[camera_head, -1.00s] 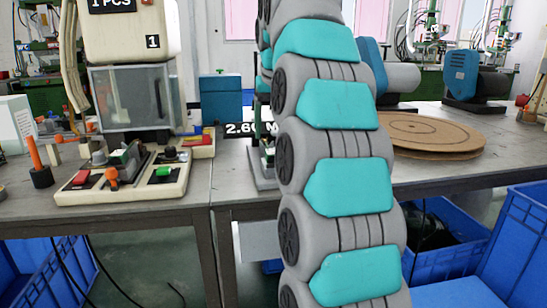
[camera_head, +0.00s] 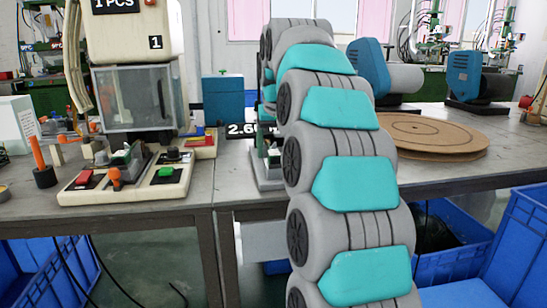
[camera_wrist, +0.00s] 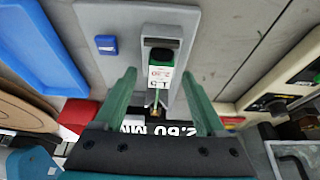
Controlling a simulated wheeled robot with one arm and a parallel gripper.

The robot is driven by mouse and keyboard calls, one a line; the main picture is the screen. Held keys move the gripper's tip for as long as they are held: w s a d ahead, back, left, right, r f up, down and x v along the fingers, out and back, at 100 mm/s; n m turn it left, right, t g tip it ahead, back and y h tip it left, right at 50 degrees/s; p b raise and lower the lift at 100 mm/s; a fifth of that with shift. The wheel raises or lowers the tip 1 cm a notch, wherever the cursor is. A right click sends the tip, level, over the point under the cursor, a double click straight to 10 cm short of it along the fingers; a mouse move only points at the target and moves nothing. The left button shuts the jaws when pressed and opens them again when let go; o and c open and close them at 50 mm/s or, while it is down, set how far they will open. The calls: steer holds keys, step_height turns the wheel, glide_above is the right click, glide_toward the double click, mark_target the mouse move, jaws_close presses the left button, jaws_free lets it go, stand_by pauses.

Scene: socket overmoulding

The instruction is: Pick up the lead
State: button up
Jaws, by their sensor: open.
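My gripper (camera_wrist: 159,74) shows in the wrist view, with its two green fingers apart and nothing clasped. Between and beyond the fingertips is a slim device (camera_wrist: 161,57) with a dark green top and a white label, in a grey holder. A thin green strand (camera_wrist: 156,94) with a brass-coloured end runs from it between the fingers. It may be the lead, but it is too small to be sure. In the head view my arm hides the gripper and any lead there.
The grey base (camera_wrist: 112,18) of the station carries a small blue block (camera_wrist: 106,44). A black 2.60 display (camera_head: 243,130) stands close by. Left are a cream machine (camera_head: 130,35) and button panel (camera_head: 140,185); right, round brown boards (camera_head: 415,132). Blue crates (camera_head: 525,235) stand below.

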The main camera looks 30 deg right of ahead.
steer(key=shift+c, duration=0.4)
jaws_close()
